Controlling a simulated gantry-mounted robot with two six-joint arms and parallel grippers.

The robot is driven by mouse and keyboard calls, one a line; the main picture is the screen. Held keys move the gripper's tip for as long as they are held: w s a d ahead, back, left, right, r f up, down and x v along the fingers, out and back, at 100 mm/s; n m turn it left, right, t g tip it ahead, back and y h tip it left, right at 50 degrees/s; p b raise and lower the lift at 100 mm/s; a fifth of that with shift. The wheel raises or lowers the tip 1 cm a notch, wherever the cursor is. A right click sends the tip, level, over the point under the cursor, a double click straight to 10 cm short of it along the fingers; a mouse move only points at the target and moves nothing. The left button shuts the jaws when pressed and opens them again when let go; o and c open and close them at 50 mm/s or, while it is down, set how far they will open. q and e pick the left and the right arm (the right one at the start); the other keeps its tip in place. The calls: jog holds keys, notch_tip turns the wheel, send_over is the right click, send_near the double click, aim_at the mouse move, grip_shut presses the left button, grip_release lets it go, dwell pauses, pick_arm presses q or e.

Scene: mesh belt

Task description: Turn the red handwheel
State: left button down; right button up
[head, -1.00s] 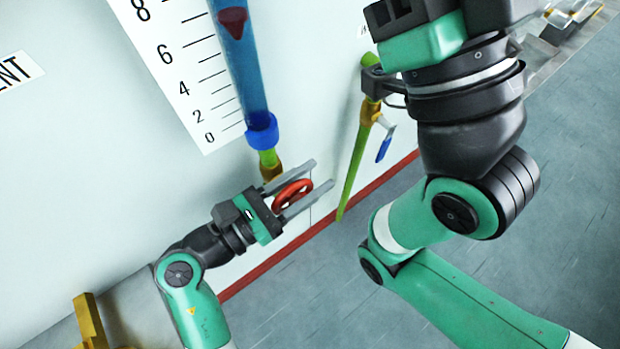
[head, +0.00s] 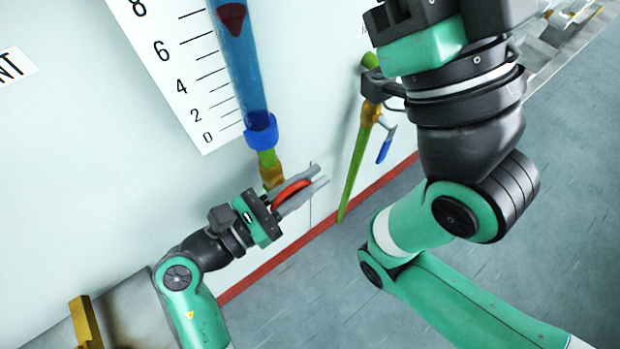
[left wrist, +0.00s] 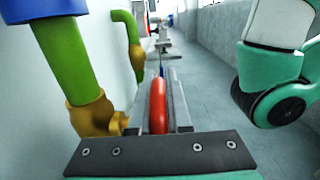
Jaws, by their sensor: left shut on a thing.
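The red handwheel (head: 290,194) sits below the blue-filled gauge tube, by a brass fitting (head: 272,175). My left gripper (head: 318,174) is shut on the handwheel, with one grey finger along each side of it. In the left wrist view the wheel (left wrist: 158,106) shows edge-on as a red strip between the two fingers. The fingers hide part of the wheel in the head view. My right arm fills the right of the head view, and its gripper's fingers are not visible.
The tube (head: 240,70) stands against the pale wall beside a numbered scale (head: 180,75). A green pipe (head: 355,165) with a blue-handled valve (head: 385,148) is to the right. A yellow part (head: 86,322) is at lower left. Open floor lies beyond the red wall edging.

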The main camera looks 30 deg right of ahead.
pick_arm(q)
jog(key=h+b, duration=0.2)
jog(key=b, duration=0.2)
jog(key=a+h+b, duration=0.1)
jog(key=h+b, duration=0.1)
jog(key=b, duration=0.2)
jog(key=shift+r+h+b, duration=0.2)
jog(key=shift+h+b, duration=0.1)
jog(key=shift+b, duration=0.05)
jog(key=shift+a+r+h+b, duration=0.2)
jog(key=shift+r+h+b, duration=0.15)
jog(key=shift+h, duration=0.25)
jog(key=shift+a+r+h, duration=0.15)
jog(key=shift+h, duration=0.25)
jog(key=c, duration=0.9)
grip_release()
jog(key=shift+o, duration=0.2)
jog(key=p+v, duration=0.1)
jog(key=v, duration=1)
jog(key=shift+a, duration=0.25)
